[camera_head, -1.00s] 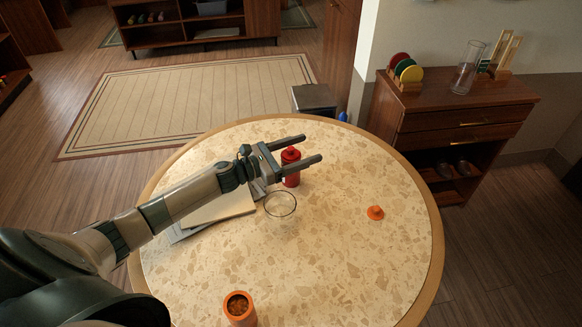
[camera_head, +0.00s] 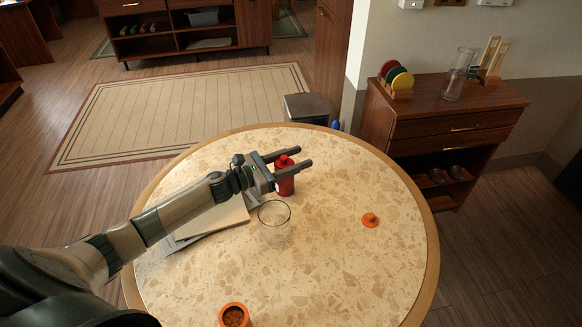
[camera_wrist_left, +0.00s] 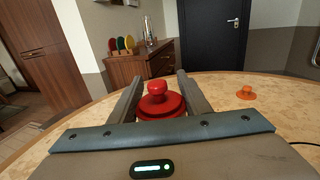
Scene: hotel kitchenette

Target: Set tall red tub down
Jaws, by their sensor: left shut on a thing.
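The tall red tub (camera_head: 285,184) is upright at the far part of the round speckled table (camera_head: 340,260). Its knobbed red lid shows in the left wrist view (camera_wrist_left: 160,100), between the fingers. My left gripper (camera_head: 291,159) is shut on the tub near its top, one finger on each side. The tub's base is at or very close to the tabletop; I cannot tell if it touches. My right gripper is not in view.
A clear glass (camera_head: 274,222) stands just in front of the tub. Flat grey and cream items (camera_head: 215,222) lie under my left arm. An orange lid (camera_head: 370,220) lies to the right, and an open orange tub (camera_head: 233,315) stands at the near edge. The table's right side is mostly clear.

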